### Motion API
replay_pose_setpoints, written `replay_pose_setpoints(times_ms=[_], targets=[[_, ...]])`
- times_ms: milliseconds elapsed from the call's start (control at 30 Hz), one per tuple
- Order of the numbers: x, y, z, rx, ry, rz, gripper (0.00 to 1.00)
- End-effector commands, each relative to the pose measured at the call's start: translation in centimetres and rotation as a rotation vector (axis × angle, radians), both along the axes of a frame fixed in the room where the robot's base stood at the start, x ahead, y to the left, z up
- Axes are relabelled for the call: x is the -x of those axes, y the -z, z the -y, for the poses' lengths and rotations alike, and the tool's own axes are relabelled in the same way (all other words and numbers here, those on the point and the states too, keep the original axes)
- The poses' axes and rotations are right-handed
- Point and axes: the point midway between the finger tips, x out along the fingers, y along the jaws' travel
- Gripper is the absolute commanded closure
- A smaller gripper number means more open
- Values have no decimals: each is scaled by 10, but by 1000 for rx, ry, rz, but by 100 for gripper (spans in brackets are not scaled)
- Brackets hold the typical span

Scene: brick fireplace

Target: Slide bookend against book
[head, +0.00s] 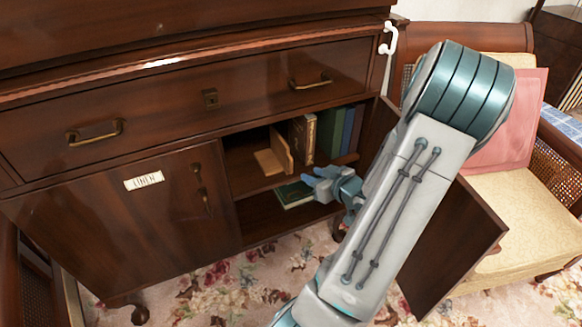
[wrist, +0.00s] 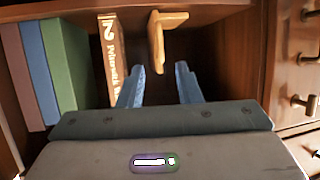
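The wooden L-shaped bookend (head: 282,150) stands on the cabinet's upper shelf, its flat base reaching left. The brown book with a gilded spine (head: 302,140) stands upright to its right, with a gap between them. In the wrist view, the bookend (wrist: 157,45) shows beyond my fingers and between their lines, and the brown book (wrist: 111,55) is left of it. My gripper (head: 308,181) is open and empty at the cabinet opening, in front of and lower than the bookend. Its two blue fingers (wrist: 159,72) are spread apart and appear clear of both.
Several green, blue and purple books (head: 340,132) stand right of the brown book. A green book (head: 294,194) lies on the lower shelf. The open cabinet door (head: 455,245) is at right, partly behind my arm. The closed door (head: 125,220) is at left. A chair (head: 520,215) stands beyond.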

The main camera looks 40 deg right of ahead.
Motion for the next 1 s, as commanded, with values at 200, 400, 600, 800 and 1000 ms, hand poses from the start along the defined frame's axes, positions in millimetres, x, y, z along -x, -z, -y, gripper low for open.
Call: replay_pose_setpoints(times_ms=[200,400,600,800,1000], targets=[[-44,23,1,-1,-4,1,69],[-81,38,2,0,-2,0,69],[-103,45,4,1,-1,0,69],[-110,46,4,0,1,-1,69],[-110,45,4,0,1,-1,69]])
